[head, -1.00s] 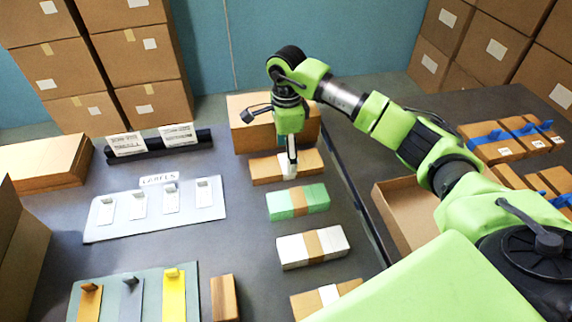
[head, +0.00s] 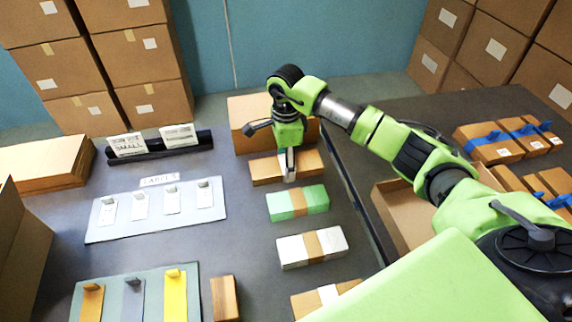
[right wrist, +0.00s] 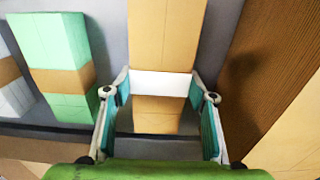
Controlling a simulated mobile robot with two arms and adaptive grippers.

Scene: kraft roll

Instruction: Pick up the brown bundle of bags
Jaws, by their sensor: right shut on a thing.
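A brown bundle of bags (head: 265,171) with a white band lies on the grey table, in front of a cardboard box. My right gripper (head: 288,172) points down over its middle and is shut on it at the band. In the right wrist view my right gripper (right wrist: 160,88) has one finger on each side of the white band, and the brown bundle (right wrist: 165,35) runs lengthwise between them. The bundle appears to rest on the table still. My left gripper is not in view.
A green bundle (head: 280,206) and a white bundle (head: 295,252) lie nearer on the table. Another brown bundle (head: 308,303) is partly hidden by my arm. The cardboard box (head: 245,138) stands close behind. An open carton (head: 390,200) is at the right.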

